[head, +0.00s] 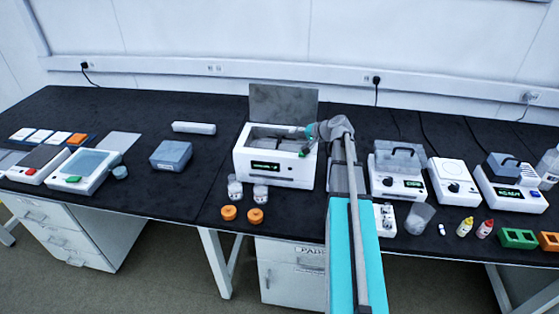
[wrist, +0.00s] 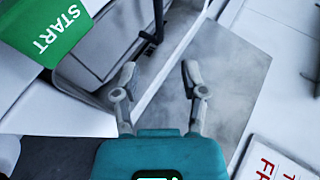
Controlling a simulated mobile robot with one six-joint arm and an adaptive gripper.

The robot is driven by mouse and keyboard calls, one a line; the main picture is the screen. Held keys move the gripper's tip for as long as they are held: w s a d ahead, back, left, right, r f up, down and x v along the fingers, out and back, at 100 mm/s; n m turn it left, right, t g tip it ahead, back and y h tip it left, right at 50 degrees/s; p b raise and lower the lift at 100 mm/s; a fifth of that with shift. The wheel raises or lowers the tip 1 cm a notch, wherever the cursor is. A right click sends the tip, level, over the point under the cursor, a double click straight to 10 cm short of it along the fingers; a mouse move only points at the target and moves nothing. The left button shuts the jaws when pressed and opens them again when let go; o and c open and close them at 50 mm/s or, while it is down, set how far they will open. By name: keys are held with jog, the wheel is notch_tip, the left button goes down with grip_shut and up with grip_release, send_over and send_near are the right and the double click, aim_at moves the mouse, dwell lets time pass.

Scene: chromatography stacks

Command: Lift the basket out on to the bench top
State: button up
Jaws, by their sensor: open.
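A white bench-top bath (head: 290,178) stands in the middle of the bench with its grey lid (head: 283,103) raised at the back. Its opening shows a grey interior, and the basket inside is hard to make out in the head view. In the wrist view, a grey tray-like shape with a dark rim (wrist: 100,45), apparently the basket, lies at upper left, with a black upright bar (wrist: 157,20) at its right side. My gripper (wrist: 158,72) is open, with nothing between its fingers. In the head view my gripper is over the bath's right side, and its fingertips are not clear.
Two clear jars (head: 260,191) and two orange caps (head: 255,216) stand before the bath. A grey-blue box (head: 171,155) is to the left, with clear bench between. Instruments (head: 399,187) crowd the right. A green START label (wrist: 58,28) shows in the wrist view.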

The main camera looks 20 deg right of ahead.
jog(key=shift+b+x, duration=0.45)
jog(key=shift+x, duration=0.95)
jog(key=shift+f+b+x, duration=0.25)
jog(key=shift+b+x, duration=0.85)
jog(key=shift+x, duration=0.7)
jog(key=shift+w+a+f+b, duration=0.3)
jog(key=shift+w+a+b, duration=0.05)
jog(key=shift+w+a, duration=0.1)
grip_shut()
